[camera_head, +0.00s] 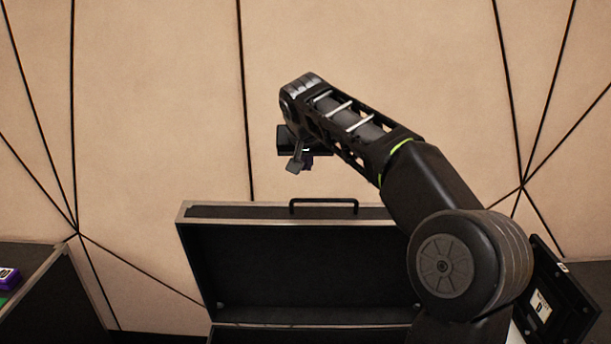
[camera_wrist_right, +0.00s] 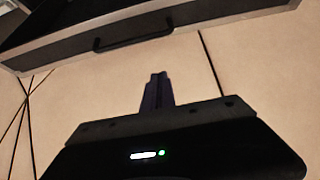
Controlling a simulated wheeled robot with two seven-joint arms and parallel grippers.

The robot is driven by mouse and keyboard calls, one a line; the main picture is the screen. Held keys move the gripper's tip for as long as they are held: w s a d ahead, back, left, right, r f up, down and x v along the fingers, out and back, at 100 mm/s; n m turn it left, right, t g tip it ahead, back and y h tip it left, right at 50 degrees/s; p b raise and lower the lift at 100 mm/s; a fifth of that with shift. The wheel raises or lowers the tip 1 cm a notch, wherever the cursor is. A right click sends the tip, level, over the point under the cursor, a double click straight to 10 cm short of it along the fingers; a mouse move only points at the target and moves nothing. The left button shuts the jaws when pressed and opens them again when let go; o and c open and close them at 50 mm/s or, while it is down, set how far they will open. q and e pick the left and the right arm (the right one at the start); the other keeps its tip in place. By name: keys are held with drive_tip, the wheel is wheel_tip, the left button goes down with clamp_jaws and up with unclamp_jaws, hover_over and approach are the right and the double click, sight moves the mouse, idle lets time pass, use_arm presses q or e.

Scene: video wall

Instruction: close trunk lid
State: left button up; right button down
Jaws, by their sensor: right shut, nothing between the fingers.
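The black trunk lid (camera_head: 300,262) stands raised in the head view, with a light metal rim and a black handle (camera_head: 323,201) on its top edge. In the right wrist view the gripper (camera_wrist_right: 158,80) is shut and empty. That view also shows the lid's edge (camera_wrist_right: 240,18) and handle (camera_wrist_right: 133,34) across the top. Part of the lid's right side is hidden behind my right arm. My left gripper does not show.
A dark case or table (camera_head: 50,300) stands at the lower left with a purple item (camera_head: 9,279) on it. A black panel with a white label (camera_head: 556,297) leans at the lower right. A beige wall (camera_head: 150,120) with black seams stands behind the trunk.

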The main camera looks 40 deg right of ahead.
drive_tip(key=p, duration=0.2)
hover_over(307, 210)
drive_tip(key=w+d, duration=0.1)
drive_tip(key=w, duration=0.1)
wheel_tip(307, 210, down, 7)
drive_tip(key=shift+s+r, duration=0.15)
drive_tip(key=shift+s+a+f, duration=0.6)
drive_tip(key=shift+s+f, duration=0.15)
drive_tip(key=shift+s, duration=0.15)
drive_tip(key=shift+s+a+f, duration=0.25)
drive_tip(key=shift+s+a, duration=0.1)
drive_tip(key=shift+s, duration=0.05)
drive_tip(key=shift+f+b, duration=0.1)
drive_tip(key=shift+b, duration=0.25)
